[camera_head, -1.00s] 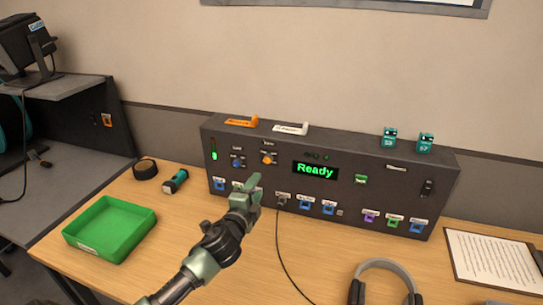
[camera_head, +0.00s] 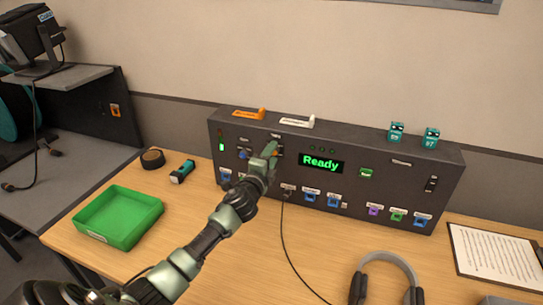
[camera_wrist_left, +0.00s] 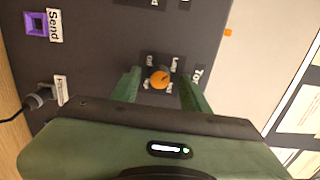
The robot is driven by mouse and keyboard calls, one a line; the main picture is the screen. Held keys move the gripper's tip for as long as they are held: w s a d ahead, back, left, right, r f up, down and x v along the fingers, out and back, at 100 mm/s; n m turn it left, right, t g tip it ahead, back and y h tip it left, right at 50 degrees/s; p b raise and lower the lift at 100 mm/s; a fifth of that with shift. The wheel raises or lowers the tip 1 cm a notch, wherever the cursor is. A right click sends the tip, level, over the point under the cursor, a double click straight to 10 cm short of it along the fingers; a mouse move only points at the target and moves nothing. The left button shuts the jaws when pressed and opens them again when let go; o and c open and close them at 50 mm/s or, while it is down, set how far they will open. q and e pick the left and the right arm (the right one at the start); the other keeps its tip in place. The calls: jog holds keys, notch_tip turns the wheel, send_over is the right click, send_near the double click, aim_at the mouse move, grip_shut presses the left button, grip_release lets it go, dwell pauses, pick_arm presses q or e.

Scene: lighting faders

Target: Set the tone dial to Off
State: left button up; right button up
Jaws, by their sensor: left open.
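The tone dial is an orange knob (camera_wrist_left: 160,77) on the front of a dark grey control box (camera_head: 400,184). In the left wrist view it sits between the two green fingertips of my left gripper, with labels reading Off and Low beside it and a partly cut label starting "To". I cannot tell for sure which label its pointer faces. My left gripper (camera_head: 268,150) is open at the panel and hides the dial in the head view. I cannot tell whether the fingers touch the knob. My right gripper is not in view.
The box has a lit Ready display (camera_head: 321,163), a blue knob (camera_head: 244,154) left of my gripper, and a row of ports below. A black cable (camera_head: 284,240) runs from a plug. A green tray (camera_head: 118,217) and headphones (camera_head: 388,270) lie on the table.

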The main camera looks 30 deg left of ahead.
pick_arm(q)
grip_shut()
jog(key=shift+f, duration=0.1)
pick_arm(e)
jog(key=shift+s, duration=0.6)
pick_arm(q)
jog(key=shift+n, duration=0.4)
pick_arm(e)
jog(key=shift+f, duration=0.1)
pick_arm(q)
jog(key=n+p, duration=0.2)
jog(key=n, duration=1.5)
jog(key=shift+f, duration=0.1)
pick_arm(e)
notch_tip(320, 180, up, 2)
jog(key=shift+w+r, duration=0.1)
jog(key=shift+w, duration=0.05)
pick_arm(q)
jog(key=shift+n, duration=0.3)
